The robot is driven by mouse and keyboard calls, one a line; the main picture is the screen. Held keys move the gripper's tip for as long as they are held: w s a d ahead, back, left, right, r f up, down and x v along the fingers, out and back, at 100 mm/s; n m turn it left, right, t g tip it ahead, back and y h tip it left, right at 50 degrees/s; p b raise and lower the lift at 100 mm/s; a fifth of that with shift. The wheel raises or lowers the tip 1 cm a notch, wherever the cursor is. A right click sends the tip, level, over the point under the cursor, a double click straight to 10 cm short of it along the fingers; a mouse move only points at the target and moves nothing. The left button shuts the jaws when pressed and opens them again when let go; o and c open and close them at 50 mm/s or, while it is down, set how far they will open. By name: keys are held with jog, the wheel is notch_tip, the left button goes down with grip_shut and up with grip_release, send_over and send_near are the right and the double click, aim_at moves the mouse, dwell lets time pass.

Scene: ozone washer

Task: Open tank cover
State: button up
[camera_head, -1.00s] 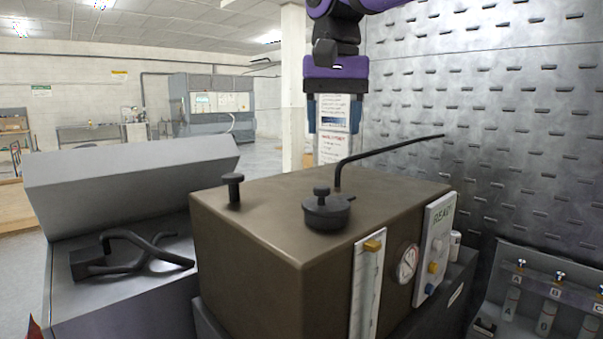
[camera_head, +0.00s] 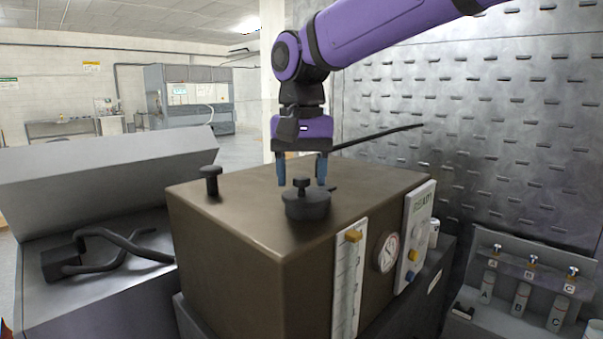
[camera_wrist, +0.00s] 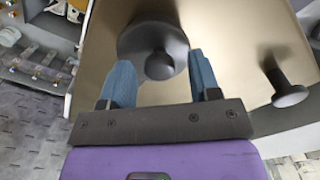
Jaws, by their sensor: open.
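The brown box-shaped tank (camera_head: 240,250) stands in the middle of the head view. Its round black cover (camera_head: 307,204) with a small knob (camera_head: 302,184) sits on top. My gripper (camera_head: 302,182) points down over the cover, with its blue fingers spread on either side of the knob. In the wrist view the cover (camera_wrist: 135,42) lies just beyond the open fingertips (camera_wrist: 160,68), with its knob (camera_wrist: 160,66) between them.
A black post (camera_head: 211,181) stands on the tank's left top, also in the wrist view (camera_wrist: 288,90). A gauge (camera_head: 388,252) and panel (camera_head: 414,235) are on the front. Labelled bottles (camera_head: 522,298) stand at right.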

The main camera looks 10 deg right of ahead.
jog(key=shift+f, duration=0.1)
grip_shut()
dwell(0.3)
